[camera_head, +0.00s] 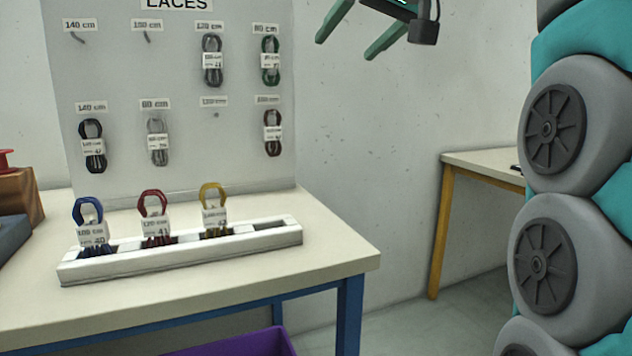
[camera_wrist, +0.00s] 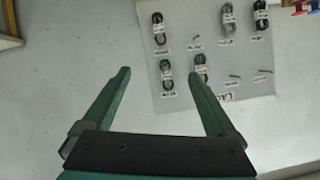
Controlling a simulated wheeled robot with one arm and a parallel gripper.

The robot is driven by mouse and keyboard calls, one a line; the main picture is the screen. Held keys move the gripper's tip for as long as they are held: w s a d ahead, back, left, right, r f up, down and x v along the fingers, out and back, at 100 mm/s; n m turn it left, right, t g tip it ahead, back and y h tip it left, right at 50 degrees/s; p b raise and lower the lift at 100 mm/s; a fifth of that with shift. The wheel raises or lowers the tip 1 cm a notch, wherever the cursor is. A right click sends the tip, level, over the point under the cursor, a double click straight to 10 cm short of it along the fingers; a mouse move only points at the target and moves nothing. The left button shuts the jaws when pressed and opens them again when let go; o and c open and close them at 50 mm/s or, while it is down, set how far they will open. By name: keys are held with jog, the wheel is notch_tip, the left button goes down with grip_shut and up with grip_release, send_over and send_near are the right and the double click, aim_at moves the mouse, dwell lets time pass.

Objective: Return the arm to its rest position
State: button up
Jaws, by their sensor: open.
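My gripper (camera_head: 362,32) shows at the top of the head view, right of the laces board. In the wrist view my gripper (camera_wrist: 158,88) has its two green fingers wide apart with nothing between them. My arm (camera_head: 562,150), in grey and teal, fills the right side of the head view. The gripper is in free air, apart from the board and the table.
A laces board (camera_head: 190,180) with several hanging bundles stands behind a table (camera_head: 330,262). A white rack (camera_head: 180,262) there holds blue, red and yellow lace bundles. A purple bin (camera_head: 240,345) is below. Another table (camera_head: 485,160) stands behind my arm.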

jog(key=s+d+f+m+g+h, duration=0.1)
jog(key=s+d+f+g+h, duration=0.15)
jog(key=f, duration=1.25)
jog(key=s+d+f+m+g+h, duration=0.15)
jog(key=s+f+g, duration=0.25)
jog(key=f, duration=1)
jog(key=s+d+f+g+h, duration=0.1)
jog(key=s+d+f+g, duration=0.1)
jog(key=s+f, duration=1.1)
jog(key=s+d+f+g, duration=0.3)
jog(key=s+f+g, duration=0.1)
jog(key=s+f, duration=1)
jog(key=shift+d+f+g+h, duration=0.3)
jog(key=shift+f+g+h, duration=0.1)
jog(key=shift+f, duration=0.1)
